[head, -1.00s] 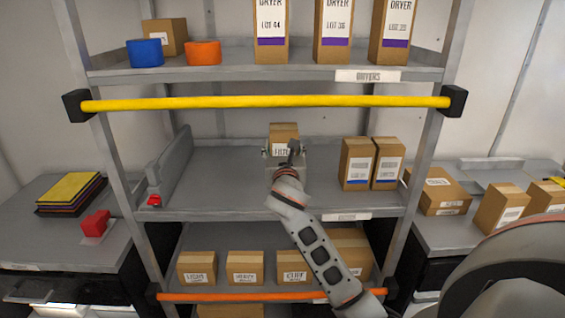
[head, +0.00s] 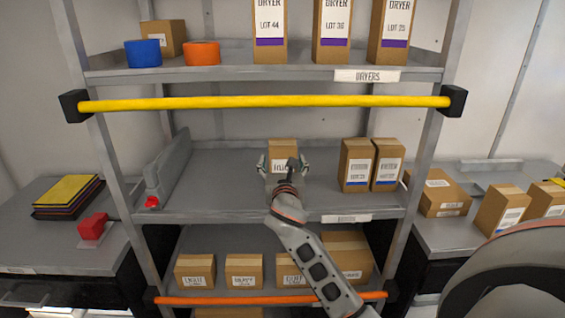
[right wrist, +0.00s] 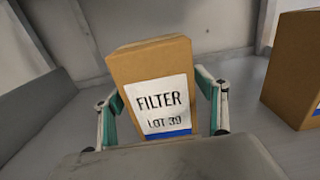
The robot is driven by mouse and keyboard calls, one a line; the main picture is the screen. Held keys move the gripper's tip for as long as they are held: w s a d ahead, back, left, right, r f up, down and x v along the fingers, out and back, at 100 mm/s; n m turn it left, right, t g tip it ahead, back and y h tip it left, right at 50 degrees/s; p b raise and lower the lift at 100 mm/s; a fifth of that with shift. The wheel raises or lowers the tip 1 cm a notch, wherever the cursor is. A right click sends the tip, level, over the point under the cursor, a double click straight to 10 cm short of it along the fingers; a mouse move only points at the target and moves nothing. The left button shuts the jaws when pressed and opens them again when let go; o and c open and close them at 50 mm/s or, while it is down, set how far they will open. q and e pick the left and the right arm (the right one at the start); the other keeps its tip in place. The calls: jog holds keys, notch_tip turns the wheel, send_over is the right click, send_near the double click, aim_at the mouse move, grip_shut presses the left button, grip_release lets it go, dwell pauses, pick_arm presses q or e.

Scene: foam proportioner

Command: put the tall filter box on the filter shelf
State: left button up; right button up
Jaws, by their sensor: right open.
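The tall filter box (head: 283,150) is a brown carton standing on the middle shelf, the filter shelf (head: 230,195), left of two similar boxes. In the right wrist view the box (right wrist: 155,65) shows a white label reading FILTER LOT 39 with a blue stripe. My right gripper (head: 284,166) is open in front of the box; in the right wrist view its fingers (right wrist: 164,112) stand apart on either side of the box's lower part. The box looks upright on the shelf. My left gripper is not in view.
Two filter boxes (head: 371,164) stand right of the gripper. A grey divider (head: 170,170) with a red clip stands at left. A yellow bar (head: 265,103) crosses above and an orange bar (head: 265,297) below. The shelf between divider and box is clear.

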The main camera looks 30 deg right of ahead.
jog(key=shift+r, duration=0.15)
jog(key=v, duration=1.2)
jog(key=shift+s, duration=0.1)
